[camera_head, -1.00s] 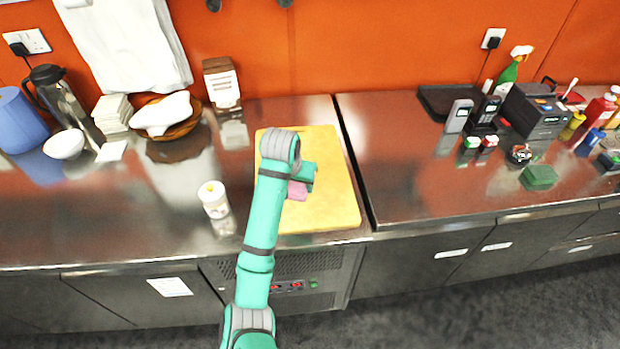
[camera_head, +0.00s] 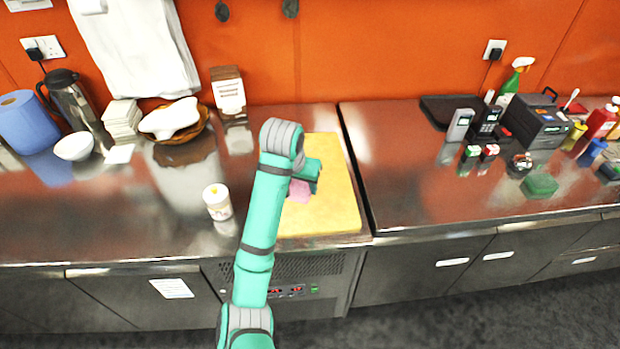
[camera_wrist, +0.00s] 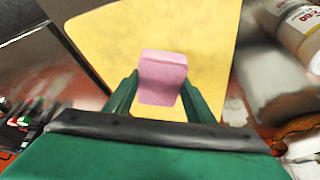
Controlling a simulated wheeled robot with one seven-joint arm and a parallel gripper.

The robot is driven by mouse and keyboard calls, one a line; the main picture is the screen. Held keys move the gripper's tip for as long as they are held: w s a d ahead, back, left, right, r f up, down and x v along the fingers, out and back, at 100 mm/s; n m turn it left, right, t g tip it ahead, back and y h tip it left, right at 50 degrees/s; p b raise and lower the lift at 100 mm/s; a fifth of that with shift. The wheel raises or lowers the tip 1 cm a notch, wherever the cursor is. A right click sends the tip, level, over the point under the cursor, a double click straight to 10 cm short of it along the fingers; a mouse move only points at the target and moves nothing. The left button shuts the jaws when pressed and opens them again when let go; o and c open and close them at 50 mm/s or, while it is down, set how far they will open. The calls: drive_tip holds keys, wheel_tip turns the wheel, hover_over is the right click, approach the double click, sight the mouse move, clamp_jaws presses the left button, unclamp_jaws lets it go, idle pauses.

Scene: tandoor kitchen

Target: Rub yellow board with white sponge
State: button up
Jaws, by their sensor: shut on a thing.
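The yellow board (camera_head: 330,205) lies flat on the steel counter in front of my arm, and it also shows in the wrist view (camera_wrist: 205,40). My gripper (camera_wrist: 160,95) is over the board, shut on a pink sponge (camera_wrist: 163,75). The sponge also shows in the head view (camera_head: 299,191), partly hidden by my arm. It is pink, not white, and I see no white sponge. I cannot tell whether the sponge touches the board.
A bowl (camera_head: 74,145), a basket (camera_head: 186,130) and a blue roll (camera_head: 27,122) stand at the left. A seam in the counter runs right of the board; a black machine (camera_head: 537,118) and small items stand farther right.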

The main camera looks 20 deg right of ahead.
drive_tip(key=shift+d+r, duration=0.1)
drive_tip(key=shift+r, duration=0.5)
drive_tip(key=shift+w+a+r, duration=0.1)
drive_tip(key=shift+a+r, duration=0.1)
drive_tip(key=shift+r, duration=0.3)
